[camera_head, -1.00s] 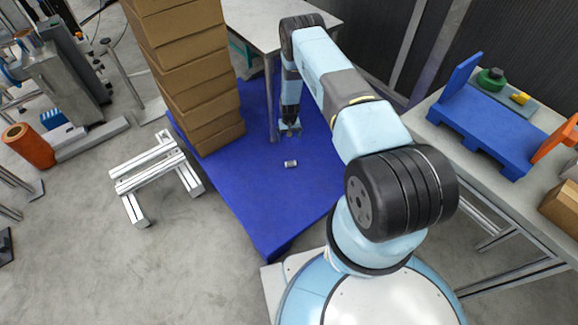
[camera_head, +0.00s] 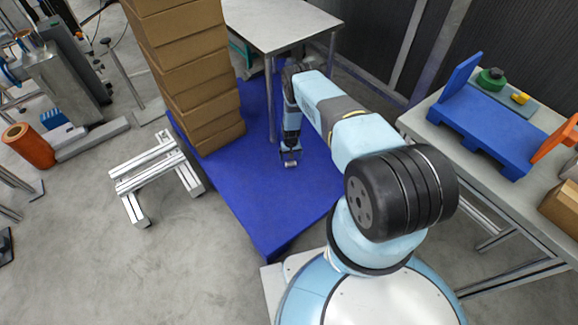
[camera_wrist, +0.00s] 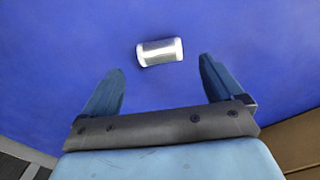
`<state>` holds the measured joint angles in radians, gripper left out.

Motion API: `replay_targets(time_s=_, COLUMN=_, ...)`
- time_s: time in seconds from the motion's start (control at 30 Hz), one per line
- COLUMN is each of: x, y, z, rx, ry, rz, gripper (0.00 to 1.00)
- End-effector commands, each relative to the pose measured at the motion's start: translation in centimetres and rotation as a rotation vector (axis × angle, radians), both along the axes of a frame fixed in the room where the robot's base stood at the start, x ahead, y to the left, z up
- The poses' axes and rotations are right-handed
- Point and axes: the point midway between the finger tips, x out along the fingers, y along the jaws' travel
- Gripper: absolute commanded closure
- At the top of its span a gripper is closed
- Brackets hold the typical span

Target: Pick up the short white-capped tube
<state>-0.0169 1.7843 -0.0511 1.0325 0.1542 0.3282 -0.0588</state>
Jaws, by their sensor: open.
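The short white-capped tube (camera_wrist: 160,51) lies on its side on the blue platform (camera_head: 262,222). In the wrist view it has a grey middle and white ends, with its long side across the picture. My gripper (camera_wrist: 160,80) is open, and its two blue fingers are spread wide. The tube is just beyond the fingertips, between their lines, with nothing held. In the head view my gripper (camera_head: 289,158) is low over the platform, right at the tube (camera_head: 290,164), and partly hides it. I cannot tell the exact height gap.
A tall stack of cardboard boxes (camera_head: 195,85) stands on the platform to the left of my gripper. A grey table (camera_head: 275,22) with metal legs stands behind it. The platform in front of the tube is clear.

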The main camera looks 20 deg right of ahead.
Motion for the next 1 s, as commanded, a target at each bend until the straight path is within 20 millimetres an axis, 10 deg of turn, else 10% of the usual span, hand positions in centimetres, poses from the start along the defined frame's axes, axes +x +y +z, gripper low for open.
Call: replay_targets(time_s=1.0, x=-0.3, y=0.0, z=-5.7, rx=0.001, ry=0.0, rz=-0.001, gripper=0.06)
